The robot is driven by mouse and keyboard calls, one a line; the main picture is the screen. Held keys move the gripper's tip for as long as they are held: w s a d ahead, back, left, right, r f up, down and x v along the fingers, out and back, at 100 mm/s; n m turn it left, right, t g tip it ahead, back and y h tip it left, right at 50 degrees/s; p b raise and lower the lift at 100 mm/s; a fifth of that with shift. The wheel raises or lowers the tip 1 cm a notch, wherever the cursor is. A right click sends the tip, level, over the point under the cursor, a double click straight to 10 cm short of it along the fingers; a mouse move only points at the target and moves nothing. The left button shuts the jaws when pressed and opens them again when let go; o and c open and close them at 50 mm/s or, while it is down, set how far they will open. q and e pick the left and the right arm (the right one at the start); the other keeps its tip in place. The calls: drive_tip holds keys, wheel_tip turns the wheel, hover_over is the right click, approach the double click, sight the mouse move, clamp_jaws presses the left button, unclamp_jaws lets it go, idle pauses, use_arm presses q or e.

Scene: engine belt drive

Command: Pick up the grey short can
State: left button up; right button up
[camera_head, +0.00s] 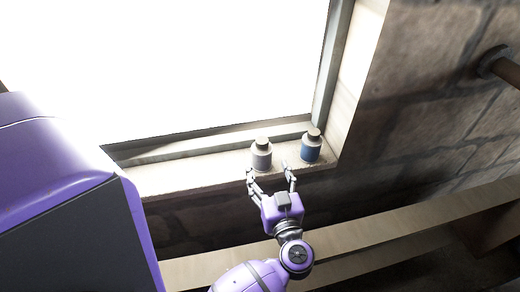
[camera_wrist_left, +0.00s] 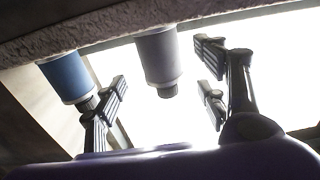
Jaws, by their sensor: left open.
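No contact shows. My right gripper is not in view.
A blue can (camera_head: 311,148) with a brownish cap stands just right of the grey one, close to my right-hand finger; it also shows in the left wrist view (camera_wrist_left: 68,78). The sill (camera_head: 190,179) is clear to the left. A window frame (camera_head: 215,139) stands behind, a brick wall (camera_head: 425,110) to the right.

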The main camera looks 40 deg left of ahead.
sight(264, 162)
use_arm(q)
drive_tip(key=shift+x, duration=0.85)
drive_tip(key=x, duration=0.5)
drive_tip(key=shift+a+f, duration=0.1)
drive_tip(key=shift+f, duration=0.05)
drive_tip(key=c, duration=1.3)
